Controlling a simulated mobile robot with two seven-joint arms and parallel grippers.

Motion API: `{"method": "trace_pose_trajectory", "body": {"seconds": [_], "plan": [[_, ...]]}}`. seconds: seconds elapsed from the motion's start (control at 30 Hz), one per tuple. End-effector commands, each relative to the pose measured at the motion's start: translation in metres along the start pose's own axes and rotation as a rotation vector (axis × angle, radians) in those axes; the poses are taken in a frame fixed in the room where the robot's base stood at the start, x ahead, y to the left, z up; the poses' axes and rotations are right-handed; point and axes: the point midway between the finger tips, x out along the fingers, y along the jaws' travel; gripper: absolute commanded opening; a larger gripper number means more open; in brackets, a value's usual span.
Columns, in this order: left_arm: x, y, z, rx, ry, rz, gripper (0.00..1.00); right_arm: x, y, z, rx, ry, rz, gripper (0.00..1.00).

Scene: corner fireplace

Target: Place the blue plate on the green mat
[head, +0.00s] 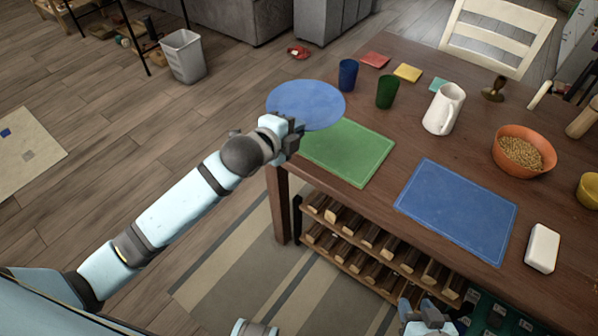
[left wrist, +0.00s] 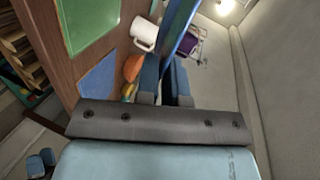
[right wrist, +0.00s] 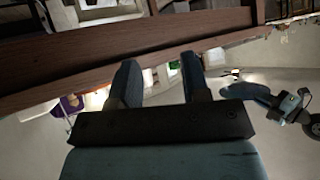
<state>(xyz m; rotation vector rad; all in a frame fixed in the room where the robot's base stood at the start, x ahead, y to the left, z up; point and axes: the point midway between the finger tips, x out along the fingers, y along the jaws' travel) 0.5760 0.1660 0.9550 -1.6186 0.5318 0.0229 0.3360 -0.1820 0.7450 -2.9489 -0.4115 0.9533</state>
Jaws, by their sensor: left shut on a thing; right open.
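The blue plate (head: 306,100) is round and is held by its near edge in my left gripper (head: 291,134), over the table's left corner and partly past its edge. The left wrist view shows the plate (left wrist: 180,28) nearly edge-on between the fingers (left wrist: 166,80). The green mat (head: 350,154) lies at the table's left end, just right of and below the plate in the head view; it also shows in the left wrist view (left wrist: 88,18). My right gripper (head: 424,316) is low by the table's front side. In the right wrist view its fingers (right wrist: 160,78) are apart and empty.
A blue mat (head: 458,210) lies right of the green one. Behind them stand a blue cup (head: 347,74), a green cup (head: 387,91) and a white pitcher (head: 444,108). An orange bowl (head: 524,150) and a white block (head: 542,248) are further right. A rack (head: 370,252) is under the table.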

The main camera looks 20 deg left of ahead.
Motion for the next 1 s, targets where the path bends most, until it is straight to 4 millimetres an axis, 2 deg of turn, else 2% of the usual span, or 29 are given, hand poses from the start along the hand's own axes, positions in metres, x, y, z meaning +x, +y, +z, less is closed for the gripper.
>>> {"method": "trace_pose_trajectory", "body": {"seconds": [0.03,0.1,0.4,0.5,0.67,0.9,1.0], "plan": [[0.005,0.016,0.001,-0.004,0.0,0.004,0.0,0.002,0.001,0.001,0.0,0.002,0.001,0.43],[0.011,0.035,0.004,-0.004,0.0,0.005,0.0,0.002,0.002,0.001,-0.002,0.006,0.003,0.43],[0.035,0.103,0.014,-0.003,-0.001,0.001,0.0,0.005,0.007,0.006,-0.027,0.014,0.006,0.43],[0.039,0.115,0.016,-0.002,-0.001,0.0,0.0,0.004,0.008,0.009,-0.033,0.01,0.006,0.43],[0.042,0.124,0.017,-0.001,0.0,-0.002,0.0,0.003,0.006,0.012,-0.032,0.007,0.004,0.43],[0.053,0.156,0.022,-0.002,-0.001,0.0,0.0,0.006,0.004,0.013,-0.03,0.013,0.001,0.43],[0.055,0.162,0.022,-0.001,0.0,-0.001,0.0,0.006,0.003,0.011,-0.03,0.018,0.001,0.43]]}}
